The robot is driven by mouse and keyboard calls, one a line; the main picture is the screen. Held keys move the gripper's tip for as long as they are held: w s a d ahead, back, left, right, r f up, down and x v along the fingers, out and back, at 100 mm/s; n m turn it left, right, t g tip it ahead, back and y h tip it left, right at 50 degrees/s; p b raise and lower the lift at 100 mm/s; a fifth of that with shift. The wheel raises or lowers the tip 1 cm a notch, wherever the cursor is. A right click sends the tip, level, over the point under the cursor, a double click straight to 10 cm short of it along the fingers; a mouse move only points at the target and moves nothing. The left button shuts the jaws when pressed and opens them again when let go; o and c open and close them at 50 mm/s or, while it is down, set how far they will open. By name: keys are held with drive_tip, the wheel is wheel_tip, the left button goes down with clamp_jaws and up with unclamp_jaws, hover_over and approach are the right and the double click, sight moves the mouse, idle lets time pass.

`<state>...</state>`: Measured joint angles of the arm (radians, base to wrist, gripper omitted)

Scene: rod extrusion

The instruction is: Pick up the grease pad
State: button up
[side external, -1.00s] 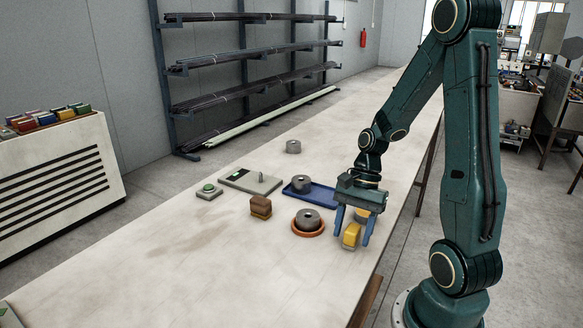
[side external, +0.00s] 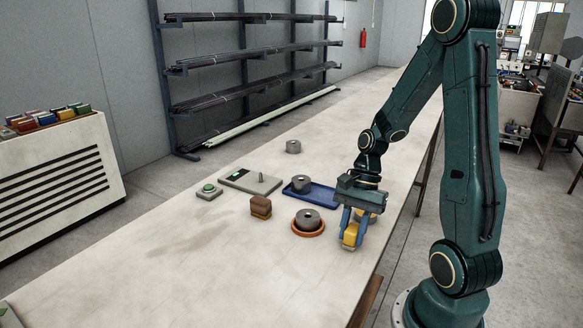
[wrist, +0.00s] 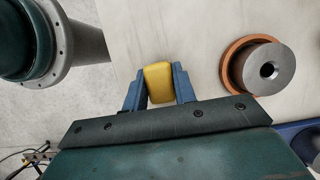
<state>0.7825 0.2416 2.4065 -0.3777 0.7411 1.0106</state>
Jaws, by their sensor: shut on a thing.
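The yellow block (side external: 349,238), which I take to be the grease pad, is at the near right edge of the bench, with a darker part at its lower end. My gripper (side external: 354,230) points down with its blue fingers closed on the block's two sides. In the wrist view the yellow block (wrist: 158,83) fills the gap between the fingertips (wrist: 159,90). I cannot tell whether its underside touches the bench.
A grey ring-shaped part (side external: 308,218) in an orange dish (side external: 296,229) stands just left of my gripper.

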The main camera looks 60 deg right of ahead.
sight(352, 227)
drive_tip(key=shift+r, duration=0.1)
wheel_tip(352, 227, up, 20)
idle(1.0)
idle(0.5)
drive_tip(key=shift+o, duration=1.3)
drive_tip(key=shift+c, duration=0.6)
drive_tip(key=shift+w, duration=0.15)
